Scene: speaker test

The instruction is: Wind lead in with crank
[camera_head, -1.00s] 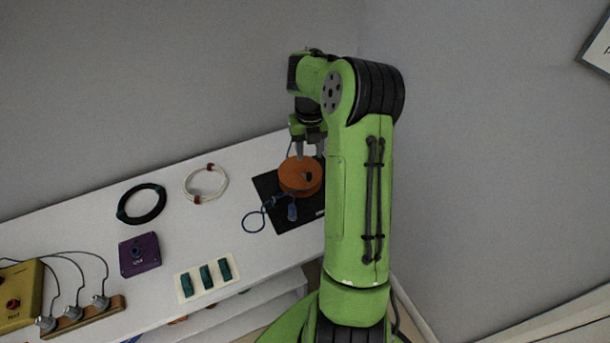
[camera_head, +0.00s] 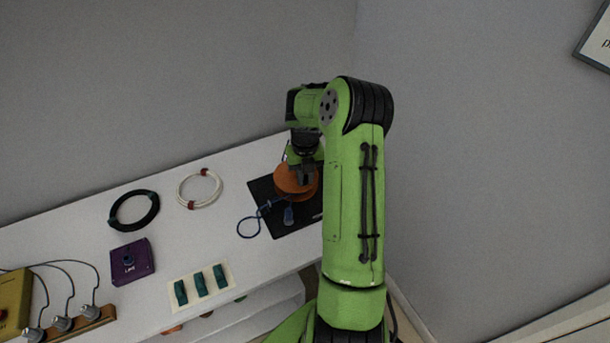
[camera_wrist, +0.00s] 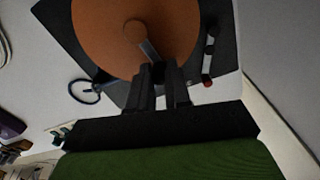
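An orange lead reel (camera_head: 286,181) lies on a black base plate (camera_head: 262,193) at the right part of the white bench. In the wrist view the orange reel (camera_wrist: 95,35) fills the top, and its grey crank (camera_wrist: 147,45) runs from the hub down to my fingertips. My gripper (camera_head: 307,176) points down over the reel. In the wrist view its dark fingers (camera_wrist: 159,70) are close together at the crank's outer end, apparently closed on its handle, which they mostly hide. A blue lead (camera_head: 247,226) loops out left of the reel, with a blue plug (camera_head: 288,215) in front.
A white cable coil (camera_head: 199,189), a black coil (camera_head: 134,210), a purple box (camera_head: 131,261) and a plate with green blocks (camera_head: 201,287) are on the bench to the left. A yellow box (camera_head: 14,303) with leads is at far left. Walls stand behind and right.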

